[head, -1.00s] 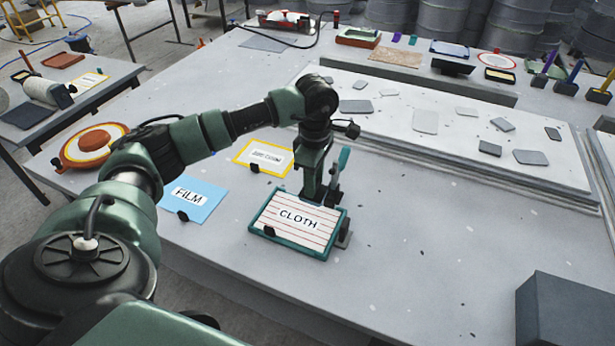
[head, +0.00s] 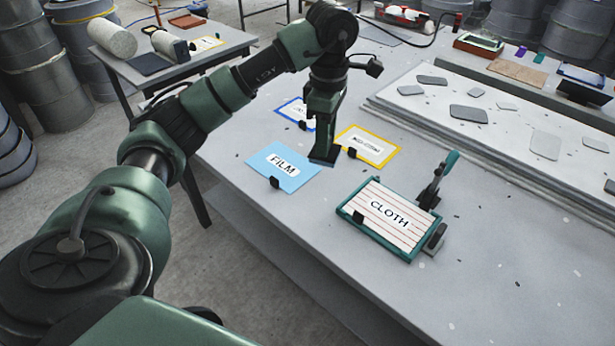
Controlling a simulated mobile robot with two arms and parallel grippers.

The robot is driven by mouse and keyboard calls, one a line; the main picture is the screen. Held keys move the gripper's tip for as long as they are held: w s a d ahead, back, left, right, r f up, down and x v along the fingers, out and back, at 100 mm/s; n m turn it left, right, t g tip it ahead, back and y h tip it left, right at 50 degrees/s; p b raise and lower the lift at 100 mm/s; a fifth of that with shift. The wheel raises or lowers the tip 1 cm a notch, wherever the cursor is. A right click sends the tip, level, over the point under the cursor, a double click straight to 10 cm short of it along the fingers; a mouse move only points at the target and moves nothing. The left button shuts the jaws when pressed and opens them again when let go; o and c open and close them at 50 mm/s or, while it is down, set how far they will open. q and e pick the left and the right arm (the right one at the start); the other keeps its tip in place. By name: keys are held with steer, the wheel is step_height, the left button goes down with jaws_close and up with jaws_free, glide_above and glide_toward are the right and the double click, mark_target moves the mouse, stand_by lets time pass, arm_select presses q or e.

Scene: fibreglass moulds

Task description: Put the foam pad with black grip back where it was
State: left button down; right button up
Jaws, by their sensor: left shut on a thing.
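My left gripper (head: 322,150) points down between the light-blue FILM card and the yellow-edged card. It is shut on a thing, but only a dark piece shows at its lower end. I cannot tell whether this is the foam pad with black grip, or whether it touches the table. No foam pad shows clearly elsewhere. My right gripper is not in view.
The FILM card (head: 281,170), yellow-edged card (head: 372,146) and blue-edged card (head: 293,106) lie near my gripper. The front-right tabletop (head: 500,275) is clear.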

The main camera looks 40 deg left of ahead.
arm_select(q)
step_height(320, 180, down, 18)
steer(key=p, duration=0.2)
steer(key=shift+f+p, duration=0.25)
steer(key=shift+p, duration=0.1)
steer(key=shift+w+f, duration=0.1)
steer(key=c, duration=1.5)
jaws_free()
steer(key=shift+f, duration=0.1)
steer(key=o, duration=0.4)
steer(key=shift+o, duration=0.2)
steer(key=shift+r, duration=0.2)
